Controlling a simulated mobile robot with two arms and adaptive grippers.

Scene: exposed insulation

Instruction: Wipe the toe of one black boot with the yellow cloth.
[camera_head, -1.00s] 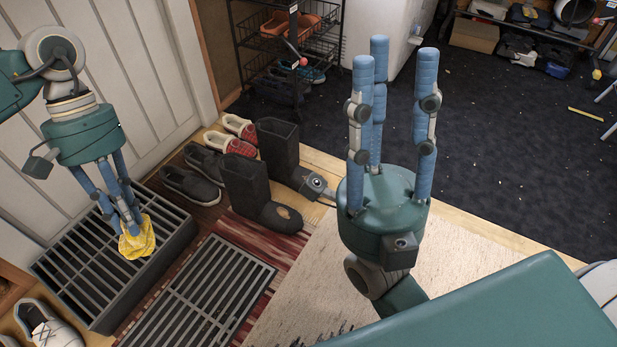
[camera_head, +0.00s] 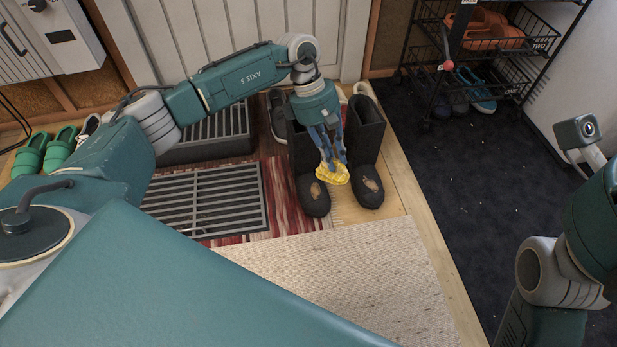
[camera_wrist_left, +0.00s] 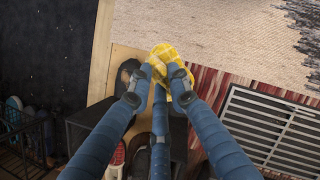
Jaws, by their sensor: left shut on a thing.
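Two black boots stand upright side by side in the head view, the left boot (camera_head: 313,200) and the right boot (camera_head: 367,130). Each toe has a pale brown patch. My left gripper (camera_head: 332,165) points down at the boots, its fingers shut on the crumpled yellow cloth (camera_head: 334,176). The cloth is at the inner side of the left boot's toe, between the two toes; I cannot tell whether it touches. In the left wrist view, the cloth (camera_wrist_left: 163,56) is at the fingertips, beside a boot toe (camera_wrist_left: 127,75). My right gripper is out of view.
A metal grate (camera_head: 205,200) lies on the red striped rug (camera_head: 285,205) left of the boots. Dark shoes (camera_head: 277,115) stand behind them. A beige carpet (camera_head: 355,265) is in front. A wire rack (camera_head: 450,80) stands at the back right, with dark floor (camera_head: 440,165) clear before it.

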